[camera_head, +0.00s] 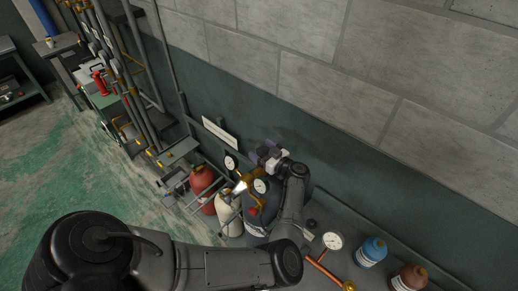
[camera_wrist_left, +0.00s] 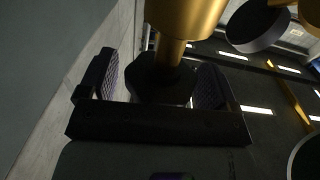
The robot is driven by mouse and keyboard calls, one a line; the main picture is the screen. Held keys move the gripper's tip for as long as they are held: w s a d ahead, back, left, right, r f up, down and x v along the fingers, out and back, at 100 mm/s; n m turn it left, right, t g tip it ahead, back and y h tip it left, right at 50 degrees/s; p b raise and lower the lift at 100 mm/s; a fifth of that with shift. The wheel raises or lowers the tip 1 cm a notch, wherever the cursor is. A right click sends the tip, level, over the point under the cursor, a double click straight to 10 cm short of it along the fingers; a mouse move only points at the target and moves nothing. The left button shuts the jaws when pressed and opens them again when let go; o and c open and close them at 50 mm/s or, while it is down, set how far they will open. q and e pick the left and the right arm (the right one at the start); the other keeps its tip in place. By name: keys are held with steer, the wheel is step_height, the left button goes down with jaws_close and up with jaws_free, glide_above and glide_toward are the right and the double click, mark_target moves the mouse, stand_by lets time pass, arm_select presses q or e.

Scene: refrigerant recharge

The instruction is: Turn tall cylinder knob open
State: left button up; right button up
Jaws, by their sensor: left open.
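In the left wrist view, a dark, faceted knob (camera_wrist_left: 160,78) sits under a brass fitting (camera_wrist_left: 185,18). My left gripper (camera_wrist_left: 155,85) is open, with one padded finger on each side of the knob. The right finger looks close to the knob; I cannot tell whether either finger touches it. In the head view my left gripper (camera_head: 268,155) is by the wall, just above a dark cylinder (camera_head: 256,222) with gauges and brass fittings. The arm and gripper hide the cylinder's top and the knob there. My right gripper is not in view.
A red cylinder (camera_head: 203,182) and a cream cylinder (camera_head: 228,212) stand left of the dark one. White dial gauges (camera_head: 261,186) crowd the space below the gripper. A bench at right holds a gauge (camera_head: 332,240), a blue bottle (camera_head: 371,251) and a brown bottle (camera_head: 409,278).

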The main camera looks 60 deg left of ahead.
arm_select(q)
steer(key=shift+c, duration=0.2)
steer(key=c, duration=0.9)
steer(key=shift+f+n+g+b, duration=0.2)
steer(key=shift+n+g+b, duration=0.2)
steer(key=shift+g+b, duration=0.35)
steer(key=n+g+h+b, duration=0.8)
steer(key=g+h+b, duration=0.1)
steer(key=b, duration=0.6)
steer(key=shift+b, duration=0.4)
steer(key=shift+d+r+n+g+h+b, duration=0.1)
steer(key=shift+r+n+g+h+b, duration=0.1)
steer(key=shift+n+g+h+b, duration=0.65)
steer(key=o, duration=0.9)
steer(key=shift+s, duration=0.1)
steer(key=shift+o, duration=0.2)
steer(key=shift+r, duration=0.1)
